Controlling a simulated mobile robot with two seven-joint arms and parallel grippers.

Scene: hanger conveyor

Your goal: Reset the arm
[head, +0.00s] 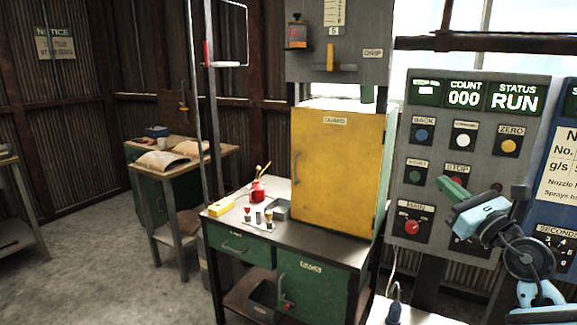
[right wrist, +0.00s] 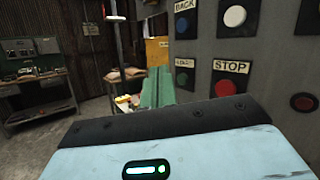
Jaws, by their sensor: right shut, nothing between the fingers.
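My right gripper (head: 450,186) has green fingers and a light blue body. It is shut and empty, in front of the grey control panel (head: 398,195) near the STOP button, which it partly covers in the head view. In the right wrist view the green fingers (right wrist: 157,88) point past the panel, with a gap beside it. My left gripper is not in view.
The panel also has a blue BACK button (head: 421,135), a white button (head: 463,140), a yellow ZERO button (head: 508,145) and a red MAIN knob (head: 411,227). Its display reads COUNT 000, STATUS RUN. A yellow guard door (head: 335,170) stands on a green workbench (head: 240,242) to the left.

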